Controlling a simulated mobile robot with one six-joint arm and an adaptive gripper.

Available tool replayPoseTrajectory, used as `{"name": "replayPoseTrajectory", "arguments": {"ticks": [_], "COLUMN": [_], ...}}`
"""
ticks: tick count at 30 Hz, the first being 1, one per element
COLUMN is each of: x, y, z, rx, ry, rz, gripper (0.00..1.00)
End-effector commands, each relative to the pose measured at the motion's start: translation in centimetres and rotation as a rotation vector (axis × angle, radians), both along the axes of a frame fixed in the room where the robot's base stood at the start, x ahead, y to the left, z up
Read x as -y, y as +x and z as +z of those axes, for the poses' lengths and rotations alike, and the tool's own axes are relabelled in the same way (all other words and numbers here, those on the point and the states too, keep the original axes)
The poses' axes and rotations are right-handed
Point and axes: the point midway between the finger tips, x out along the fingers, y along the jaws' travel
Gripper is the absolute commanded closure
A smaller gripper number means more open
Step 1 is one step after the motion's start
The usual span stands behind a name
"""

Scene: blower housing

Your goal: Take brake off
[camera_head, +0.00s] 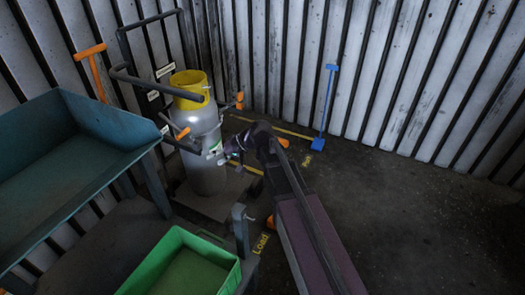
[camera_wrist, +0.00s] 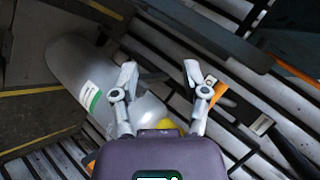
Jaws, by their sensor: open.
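A grey gas cylinder (camera_head: 205,172) with a yellow top (camera_head: 190,85) stands upright on a dark trolley. Orange-tipped levers (camera_head: 183,133) (camera_head: 240,100) stick out near it; I cannot tell which part is the brake. My gripper (camera_head: 221,156) is beside the cylinder's front, near its label. In the wrist view my gripper (camera_wrist: 160,72) is open, with nothing held between its fingers. The cylinder (camera_wrist: 85,70) lies behind and left of the fingers there. An orange piece (camera_wrist: 213,90) on a dark bar shows close behind the right finger; contact cannot be told.
A teal bin (camera_head: 60,150) and a green tray (camera_head: 185,262) stand at the left and front. An orange T-handle (camera_head: 92,65) is by the left wall, and a blue one (camera_head: 323,105) by the back wall. Floor at right is clear.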

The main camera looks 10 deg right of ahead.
Motion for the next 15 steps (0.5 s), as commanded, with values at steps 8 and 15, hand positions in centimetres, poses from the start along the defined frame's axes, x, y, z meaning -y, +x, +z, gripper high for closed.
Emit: {"name": "replayPoseTrajectory", "arguments": {"ticks": [8,15], "x": [1.2,2.6], "y": [-1.1,-1.9], "z": [-0.4,-0.7], "rx": [0.036,0.066], "ry": [-0.168,-0.31], "rz": [0.05,0.092], "gripper": [0.41,0.41]}}
